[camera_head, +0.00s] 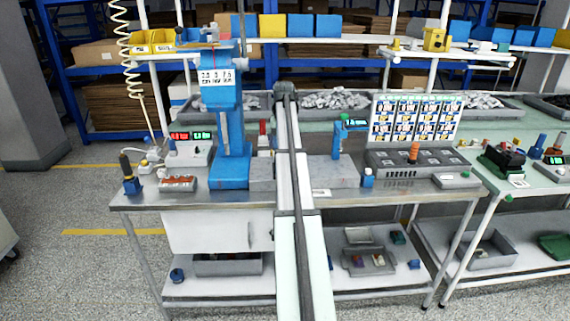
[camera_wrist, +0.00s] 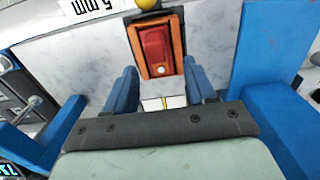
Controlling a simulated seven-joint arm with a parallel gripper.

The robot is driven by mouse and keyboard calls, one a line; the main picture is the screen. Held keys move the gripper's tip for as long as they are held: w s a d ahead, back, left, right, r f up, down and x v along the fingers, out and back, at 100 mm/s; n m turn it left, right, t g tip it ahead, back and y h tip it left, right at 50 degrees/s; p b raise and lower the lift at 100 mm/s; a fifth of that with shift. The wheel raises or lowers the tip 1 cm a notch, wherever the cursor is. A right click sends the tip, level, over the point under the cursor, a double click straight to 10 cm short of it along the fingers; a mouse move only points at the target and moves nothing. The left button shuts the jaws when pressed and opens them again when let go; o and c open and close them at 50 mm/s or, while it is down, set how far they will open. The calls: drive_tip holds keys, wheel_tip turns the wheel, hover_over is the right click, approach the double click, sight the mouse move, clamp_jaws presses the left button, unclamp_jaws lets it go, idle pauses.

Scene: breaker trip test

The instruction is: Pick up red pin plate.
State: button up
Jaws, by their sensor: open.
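In the wrist view, a red piece set in an orange frame (camera_wrist: 157,50), with a small pale dot at its lower end, is at the upper middle; it seems to be the red pin plate. My gripper (camera_wrist: 160,70) has its two blue fingers apart, one on each side below the orange frame. Nothing is seen held between them. I cannot tell whether the fingers touch the frame. In the head view, a small red part (camera_head: 262,128) shows just left of my arm, which hides what is behind it; my fingers are not visible there.
A tall blue press (camera_head: 232,135) stands left of my arm on the workbench (camera_head: 350,198). A grey fixture with a blue bracket (camera_head: 338,170) is to the right, near a dark grey panel (camera_head: 415,163). Blue uprights flank my gripper in the wrist view.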

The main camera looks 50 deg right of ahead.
drive_tip(key=f, duration=0.4)
drive_tip(key=shift+s+f, duration=0.2)
drive_tip(key=shift+f, duration=0.2)
drive_tip(key=shift+c, duration=0.2)
clamp_jaws()
